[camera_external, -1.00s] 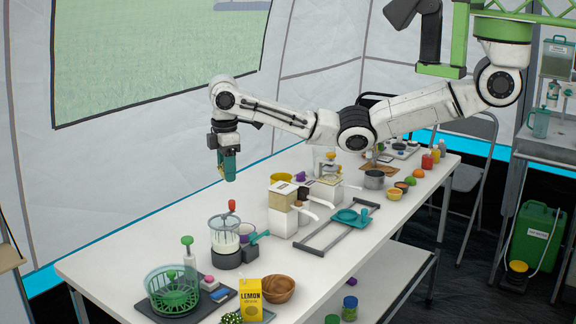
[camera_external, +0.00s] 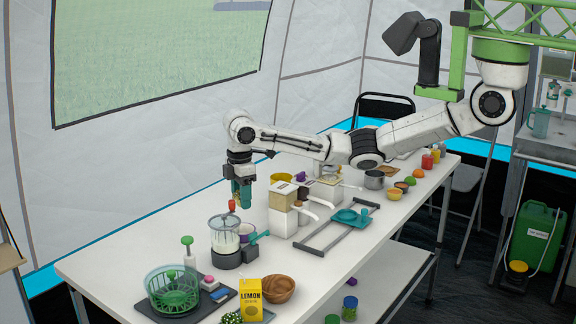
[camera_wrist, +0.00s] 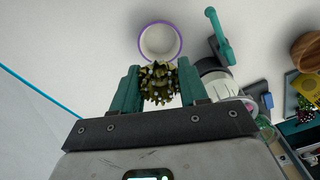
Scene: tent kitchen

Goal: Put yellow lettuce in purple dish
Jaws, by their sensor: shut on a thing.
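The yellow lettuce (camera_wrist: 157,86) is a spiky yellow-green clump between the teal fingers of my gripper (camera_wrist: 160,72), which is shut on it. In the outside view my gripper (camera_external: 242,192) points down, above the table behind the blender; the lettuce is mostly hidden there by the fingers. The purple dish (camera_wrist: 177,50), a white bowl with a purple rim, stands just beyond the fingertips in the wrist view, apart from the lettuce. In the outside view the dish (camera_external: 247,227) shows only partly behind the blender.
The blender (camera_external: 225,236) with a red-topped stick stands close to the dish. A cream dispenser (camera_external: 283,208) is to its right. A green basket (camera_external: 173,290), lemon carton (camera_external: 250,298) and wooden bowl (camera_external: 279,289) are nearer the front. The table's left back is clear.

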